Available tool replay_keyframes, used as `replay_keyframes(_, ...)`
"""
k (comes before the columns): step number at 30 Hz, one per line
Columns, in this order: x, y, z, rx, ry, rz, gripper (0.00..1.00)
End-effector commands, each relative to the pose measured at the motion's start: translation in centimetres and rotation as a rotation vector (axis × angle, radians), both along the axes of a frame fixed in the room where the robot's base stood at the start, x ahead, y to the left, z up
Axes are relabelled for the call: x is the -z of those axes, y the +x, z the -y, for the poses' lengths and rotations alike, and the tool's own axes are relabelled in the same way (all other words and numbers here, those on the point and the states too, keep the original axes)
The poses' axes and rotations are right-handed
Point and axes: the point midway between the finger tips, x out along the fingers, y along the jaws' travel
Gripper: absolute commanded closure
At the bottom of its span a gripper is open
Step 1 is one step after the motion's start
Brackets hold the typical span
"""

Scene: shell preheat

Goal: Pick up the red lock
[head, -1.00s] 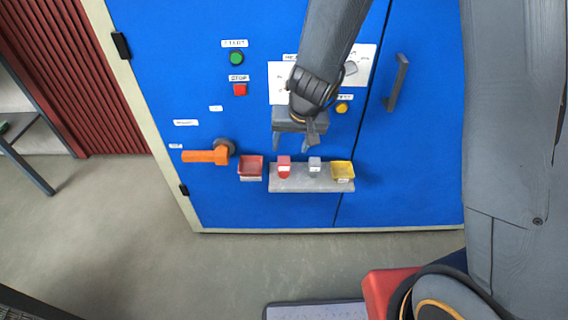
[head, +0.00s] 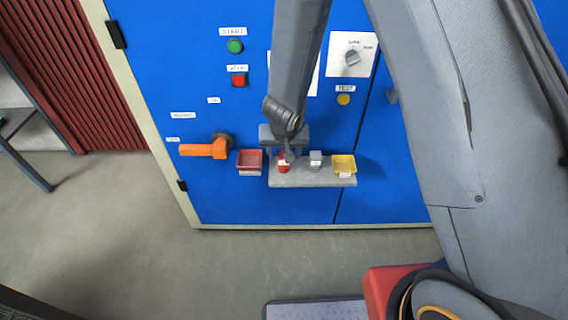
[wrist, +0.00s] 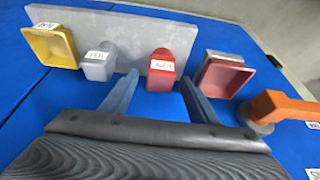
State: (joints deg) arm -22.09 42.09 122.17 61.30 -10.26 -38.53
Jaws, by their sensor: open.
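The red lock (head: 283,166) stands on a small grey shelf (head: 312,180) on the blue cabinet front. It also shows in the wrist view (wrist: 162,70) with a white label on it. My gripper (head: 284,152) is open just above and behind it in the head view and partly covers it. In the wrist view my two fingers (wrist: 160,95) are spread, with the red lock just beyond their tips and between them. No contact with the lock is visible. A grey lock (head: 315,159) stands on the shelf to the right of the red one.
A red tray (head: 249,161) is left of the shelf, and a yellow tray (head: 344,164) is at its right end. An orange handle (head: 204,150) sticks out further left. Green (head: 235,46) and red (head: 239,81) buttons are above.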

Motion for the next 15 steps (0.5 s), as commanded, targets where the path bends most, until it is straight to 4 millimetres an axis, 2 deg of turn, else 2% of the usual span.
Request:
replay_keyframes(1, 0.86, 0.29, 0.02, -0.001, 0.0, -0.001, 0.45)
replay_keyframes(3, 1.33, 0.5, 0.03, 0.001, 0.0, -0.001, 0.45)
replay_keyframes(11, 1.44, 0.63, 0.01, 0.0, 0.0, 0.0, 0.45)
replay_keyframes(12, 1.44, 0.62, 0.01, 0.0, 0.0, 0.0, 0.47)
replay_keyframes(15, 1.43, 0.62, 0.01, 0.0, 0.0, 0.0, 0.64)
